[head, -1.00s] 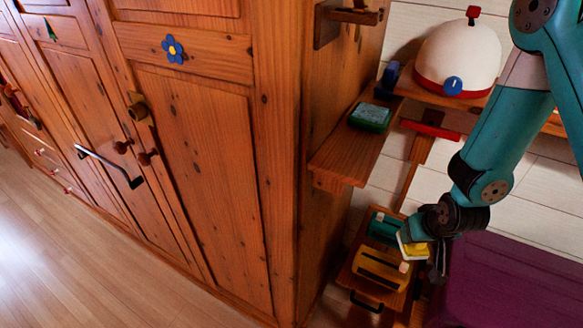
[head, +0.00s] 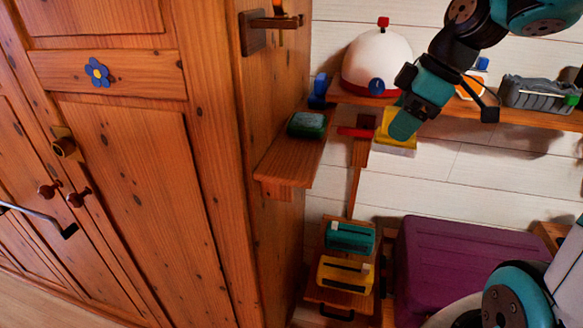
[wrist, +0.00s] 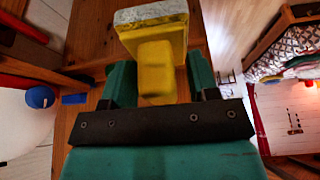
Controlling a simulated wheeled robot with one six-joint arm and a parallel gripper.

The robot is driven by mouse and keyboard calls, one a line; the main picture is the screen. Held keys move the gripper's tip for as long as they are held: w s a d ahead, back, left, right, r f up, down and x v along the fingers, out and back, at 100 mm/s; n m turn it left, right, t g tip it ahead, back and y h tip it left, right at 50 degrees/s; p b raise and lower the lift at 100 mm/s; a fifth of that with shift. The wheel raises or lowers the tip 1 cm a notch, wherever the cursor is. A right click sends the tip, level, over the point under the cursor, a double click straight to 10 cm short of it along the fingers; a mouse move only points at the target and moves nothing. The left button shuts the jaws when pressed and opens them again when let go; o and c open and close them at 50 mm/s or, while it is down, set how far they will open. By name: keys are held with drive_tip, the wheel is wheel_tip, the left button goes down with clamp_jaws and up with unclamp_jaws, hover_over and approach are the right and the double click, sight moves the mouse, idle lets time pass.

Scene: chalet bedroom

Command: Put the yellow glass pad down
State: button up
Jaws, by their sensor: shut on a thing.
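The yellow glass pad (head: 396,143), a yellow block with a pale face, is held in my gripper (head: 403,125) in the head view. It hangs in the air in front of the pale wall, by the front of the upper shelf. In the wrist view the pad (wrist: 158,52) sits between the teal fingers, its pale face outward. My gripper (wrist: 150,88) is shut on it, and the fingers hide part of its sides. On the lower shelf stand a yellow slotted holder (head: 345,279) and a teal slotted holder (head: 350,241), both well below the pad.
A green pad (head: 307,125) lies on the wooden side shelf (head: 285,164). The upper shelf (head: 440,105) bears a white dome with a red rim (head: 376,60) and a grey object (head: 538,94). A purple case (head: 450,265) stands below right. The wooden cabinet (head: 140,170) fills the left.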

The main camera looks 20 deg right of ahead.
drive_tip(key=shift+s+d+r+n, duration=0.15)
drive_tip(key=shift+s+r+n, duration=0.25)
drive_tip(key=shift+s+r, duration=0.25)
drive_tip(key=shift+a+r, duration=0.25)
drive_tip(key=w+a+p, duration=0.6)
drive_tip(key=w+a, duration=0.5)
drive_tip(key=a, duration=0.4)
drive_tip(key=f+p, duration=0.1)
drive_tip(key=f, duration=0.1)
drive_tip(key=f+p, duration=0.1)
drive_tip(key=f, duration=0.2)
drive_tip(key=shift+a+f, duration=0.2)
drive_tip(key=shift+f, duration=0.15)
drive_tip(key=shift+w+a+f+p, duration=0.1)
drive_tip(key=shift+a+f+p, duration=0.05)
drive_tip(key=shift+f+p, duration=0.45)
drive_tip(key=shift+f, duration=0.1)
